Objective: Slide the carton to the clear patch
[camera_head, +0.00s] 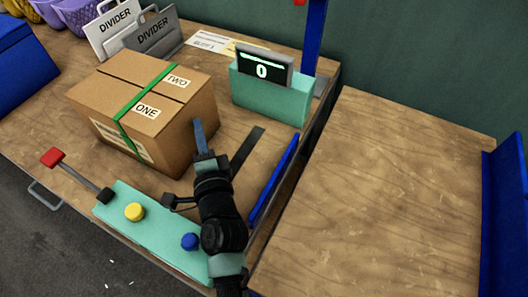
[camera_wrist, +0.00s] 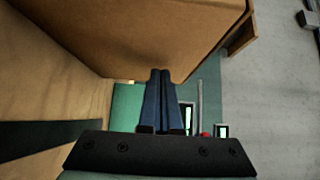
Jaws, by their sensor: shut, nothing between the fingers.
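The carton (camera_head: 186,128) is brown cardboard with a green strap and labels reading ONE and TWO. It stands on the left wooden table in the head view. In the wrist view the carton (camera_wrist: 140,30) fills the upper part. My gripper (camera_head: 198,123) is shut and empty, its blue fingers beside the carton's right side; the fingers (camera_wrist: 160,72) also show in the wrist view, tips at the carton's lower edge. I cannot tell whether they touch it. A broad bare wooden surface (camera_head: 390,190) lies to the right; no patch is marked on it.
A teal box with a display reading 0 (camera_head: 270,98) stands behind right of the carton. Two dividers (camera_head: 115,28) stand behind it. A teal control panel (camera_head: 160,227) with buttons and a red-ended lever lies in front. A low blue bar (camera_head: 274,180) and a seam separate the surfaces.

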